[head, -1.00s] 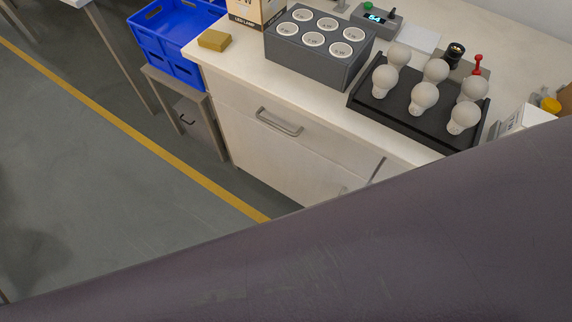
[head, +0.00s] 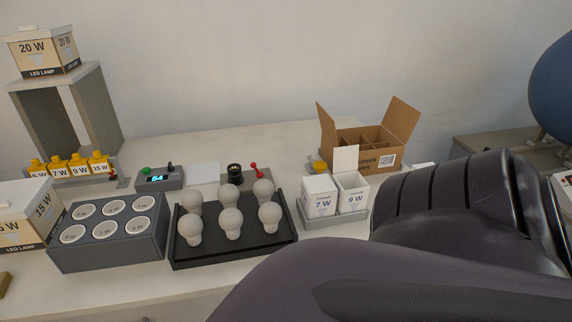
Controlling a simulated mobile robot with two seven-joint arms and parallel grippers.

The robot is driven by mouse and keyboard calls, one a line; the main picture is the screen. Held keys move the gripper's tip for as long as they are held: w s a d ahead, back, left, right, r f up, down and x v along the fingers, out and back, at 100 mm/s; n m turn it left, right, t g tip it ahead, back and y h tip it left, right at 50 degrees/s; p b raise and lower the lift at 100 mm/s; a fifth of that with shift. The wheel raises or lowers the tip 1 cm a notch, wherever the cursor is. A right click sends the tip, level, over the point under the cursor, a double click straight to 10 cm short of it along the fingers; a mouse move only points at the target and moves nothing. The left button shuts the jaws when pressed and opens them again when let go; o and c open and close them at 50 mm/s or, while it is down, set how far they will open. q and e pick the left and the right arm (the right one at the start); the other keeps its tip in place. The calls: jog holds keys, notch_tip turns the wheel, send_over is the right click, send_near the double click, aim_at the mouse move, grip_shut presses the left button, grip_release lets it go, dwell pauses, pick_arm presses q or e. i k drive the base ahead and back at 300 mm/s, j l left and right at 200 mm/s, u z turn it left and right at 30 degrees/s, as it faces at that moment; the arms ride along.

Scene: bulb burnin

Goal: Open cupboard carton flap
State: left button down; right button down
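An open brown cardboard carton (head: 362,146) with inner dividers stands at the back right of the counter, its side flaps raised. A lidded 20 W LED lamp carton (head: 43,56) sits on a grey open-fronted stand (head: 108,115) at the far left. A lidded 15 W carton (head: 24,219) stands at the left edge. I cannot tell which is the cupboard carton. My dark arm fills the lower right; neither gripper is in view.
A black tray (head: 180,259) holds several bulbs, beside a grey socket block (head: 112,253). Small 7 W (head: 319,200) and 9 W (head: 352,195) boxes stand in a grey tray right of it. A tester (head: 160,180) and red-handled device (head: 255,172) are behind.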

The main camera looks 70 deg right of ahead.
aim_at(322, 184)
jog(key=z, duration=2.2)
